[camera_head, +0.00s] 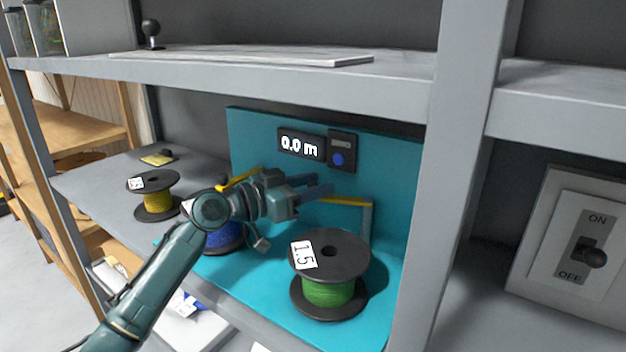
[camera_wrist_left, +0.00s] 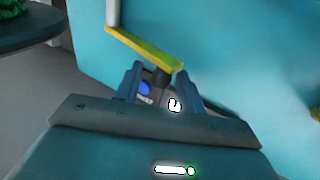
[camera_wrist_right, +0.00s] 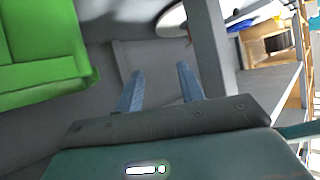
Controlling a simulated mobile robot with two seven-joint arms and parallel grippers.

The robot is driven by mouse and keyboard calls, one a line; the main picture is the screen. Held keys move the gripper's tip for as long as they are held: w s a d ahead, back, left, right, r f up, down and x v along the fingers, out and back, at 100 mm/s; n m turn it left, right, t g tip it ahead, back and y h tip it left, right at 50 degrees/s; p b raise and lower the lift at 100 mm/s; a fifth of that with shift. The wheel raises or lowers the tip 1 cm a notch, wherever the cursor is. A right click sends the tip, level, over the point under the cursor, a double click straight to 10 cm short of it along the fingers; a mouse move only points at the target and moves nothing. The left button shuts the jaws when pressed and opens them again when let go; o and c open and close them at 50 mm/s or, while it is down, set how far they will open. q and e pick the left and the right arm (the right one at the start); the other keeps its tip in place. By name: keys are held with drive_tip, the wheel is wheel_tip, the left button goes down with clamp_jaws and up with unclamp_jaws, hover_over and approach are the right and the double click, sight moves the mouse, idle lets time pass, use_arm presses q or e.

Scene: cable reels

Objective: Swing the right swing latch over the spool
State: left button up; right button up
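The right swing latch is a yellow bar (camera_head: 343,201) on a grey post (camera_head: 366,222), behind the green spool (camera_head: 333,292) with black flanges and a 1.5 label. The bar points left and is not over that spool. My left gripper (camera_head: 322,190) is at the bar's free end. My right gripper (camera_wrist_right: 160,85) is open and empty, outside the head view.
A blue spool (camera_head: 224,238) is partly hidden behind my left arm, near another yellow latch (camera_head: 237,180). A yellow spool (camera_head: 158,201) stands at left. A teal back panel carries a display (camera_head: 302,146) reading 0.0 m. A shelf (camera_head: 250,82) runs above; a grey upright (camera_head: 445,180) bounds the right.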

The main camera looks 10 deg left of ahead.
use_arm(q)
drive_tip(key=shift+w+d, duration=0.1)
drive_tip(key=shift+w, duration=0.05)
clamp_jaws()
idle(0.4)
